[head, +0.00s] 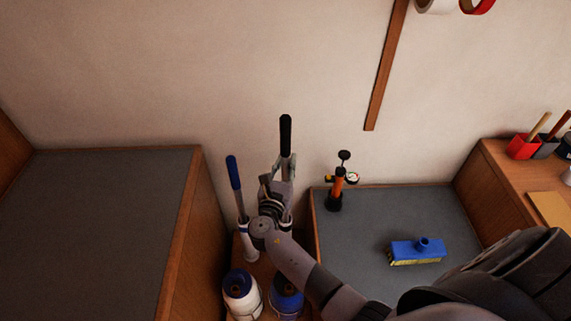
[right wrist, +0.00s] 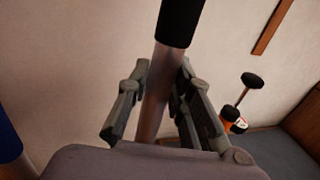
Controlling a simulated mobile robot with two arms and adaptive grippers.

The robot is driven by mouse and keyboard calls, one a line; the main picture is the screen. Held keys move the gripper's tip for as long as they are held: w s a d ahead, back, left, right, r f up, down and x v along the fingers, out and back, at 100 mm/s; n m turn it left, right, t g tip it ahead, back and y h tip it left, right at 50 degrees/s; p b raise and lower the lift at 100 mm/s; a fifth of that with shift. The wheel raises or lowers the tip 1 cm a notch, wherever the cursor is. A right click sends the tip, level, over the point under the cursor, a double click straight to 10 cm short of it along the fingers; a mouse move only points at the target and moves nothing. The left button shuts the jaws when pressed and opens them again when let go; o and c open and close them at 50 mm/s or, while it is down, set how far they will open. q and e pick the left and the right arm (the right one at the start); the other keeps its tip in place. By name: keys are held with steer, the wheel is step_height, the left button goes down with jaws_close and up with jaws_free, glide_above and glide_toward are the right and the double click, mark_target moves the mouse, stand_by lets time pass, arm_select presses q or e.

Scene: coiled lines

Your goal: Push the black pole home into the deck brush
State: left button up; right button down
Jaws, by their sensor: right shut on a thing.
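The black pole (head: 285,135) has a black grip on a silver shaft and stands nearly upright near the back wall. My right gripper (head: 284,182) is shut on the shaft just below the grip. In the right wrist view the fingers of my right gripper (right wrist: 163,85) lie on both sides of the silver shaft of the pole (right wrist: 158,98). The deck brush (head: 404,254), blue with yellow bristles and a socket on top, lies on the grey surface at right, apart from the pole. My left gripper is out of view.
A blue-handled pole (head: 233,174) stands upright just left of my gripper. Two bottles (head: 241,296) with blue stand in front of it. An orange pump with a gauge (head: 337,190) stands at the grey surface's left back corner. A wooden bench (head: 492,163) borders it at right.

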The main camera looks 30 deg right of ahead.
mark_target(286, 116)
step_height(286, 116, up, 18)
steer(key=p, duration=1.6)
steer(key=shift+r, duration=0.25)
steer(key=shift+f, duration=0.1)
